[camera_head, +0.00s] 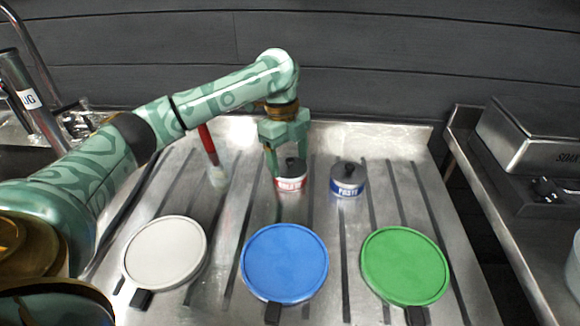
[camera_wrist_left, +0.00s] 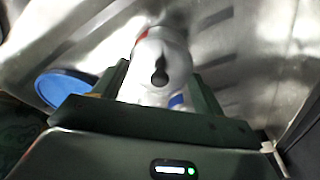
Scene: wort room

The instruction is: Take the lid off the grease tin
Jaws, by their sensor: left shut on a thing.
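A small tin with a red and white label (camera_head: 291,184) stands upright on the steel drainboard; its lettering is too small to read surely. Its lid has a black knob (camera_head: 291,163). My left gripper (camera_head: 288,162) comes down over this tin from above, its fingers on either side, shut on it. Whether they press on the lid or the body I cannot tell. In the left wrist view the pale tin (camera_wrist_left: 160,75) and its black knob lie between the two fingers. A similar tin with a blue "PASTE" label (camera_head: 347,187) and a black-knobbed lid stands to the right. My right gripper is not in view.
White (camera_head: 165,254), blue (camera_head: 285,263) and green (camera_head: 405,265) round discs lie in a row in front. A red-handled brush (camera_head: 208,145) is left of the gripper.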

